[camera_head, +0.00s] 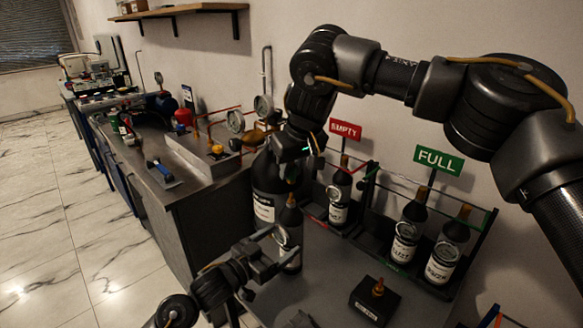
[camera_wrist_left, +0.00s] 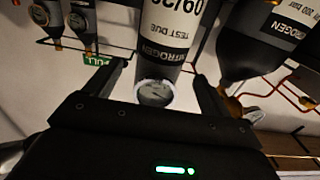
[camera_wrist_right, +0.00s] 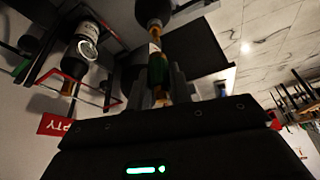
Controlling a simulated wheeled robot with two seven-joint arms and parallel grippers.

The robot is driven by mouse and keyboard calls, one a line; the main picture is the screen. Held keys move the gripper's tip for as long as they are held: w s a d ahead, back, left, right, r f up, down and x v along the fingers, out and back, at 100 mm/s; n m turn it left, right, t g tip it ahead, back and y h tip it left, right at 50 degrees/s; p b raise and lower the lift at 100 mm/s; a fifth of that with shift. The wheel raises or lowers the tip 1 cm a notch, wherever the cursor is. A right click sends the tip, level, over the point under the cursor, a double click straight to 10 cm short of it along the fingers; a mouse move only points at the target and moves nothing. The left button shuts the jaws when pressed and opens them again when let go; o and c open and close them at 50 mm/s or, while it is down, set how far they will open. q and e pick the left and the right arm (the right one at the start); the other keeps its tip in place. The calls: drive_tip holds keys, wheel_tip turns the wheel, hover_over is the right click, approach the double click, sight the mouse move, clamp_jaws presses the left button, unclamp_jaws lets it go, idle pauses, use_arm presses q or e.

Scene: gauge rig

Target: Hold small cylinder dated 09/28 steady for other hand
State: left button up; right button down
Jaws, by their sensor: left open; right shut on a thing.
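The small dark cylinder (camera_head: 290,222) stands upright on the grey table in front of a bigger black cylinder (camera_head: 268,188). In the left wrist view its white label (camera_wrist_left: 175,22) reads nitrogen, test due and a partly cut-off 09/2 date, with a round gauge (camera_wrist_left: 154,92) below. Contact cannot be told.
An EMPTY sign (camera_head: 345,130) marks a rack with one cylinder (camera_head: 339,197). A FULL sign (camera_head: 439,160) marks a rack with two cylinders (camera_head: 408,228). A black block with a brass fitting (camera_head: 374,302) sits on the table front. A bench (camera_head: 165,170) with gauges stands left.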

use_arm(q)
drive_tip(key=v, duration=0.9)
drive_tip(key=shift+s+a, duration=0.15)
drive_tip(key=shift+a, duration=0.05)
drive_tip(key=shift+r, duration=0.15)
use_arm(e)
drive_tip(key=shift+r, duration=0.15)
wheel_tip(320, 180, up, 8)
drive_tip(key=p, duration=0.8)
drive_tip(key=shift+f, duration=0.2)
use_arm(q)
wheel_tip(320, 180, up, 7)
drive_tip(key=shift+f, duration=0.25)
use_arm(e)
drive_tip(key=shift+f, duration=0.1)
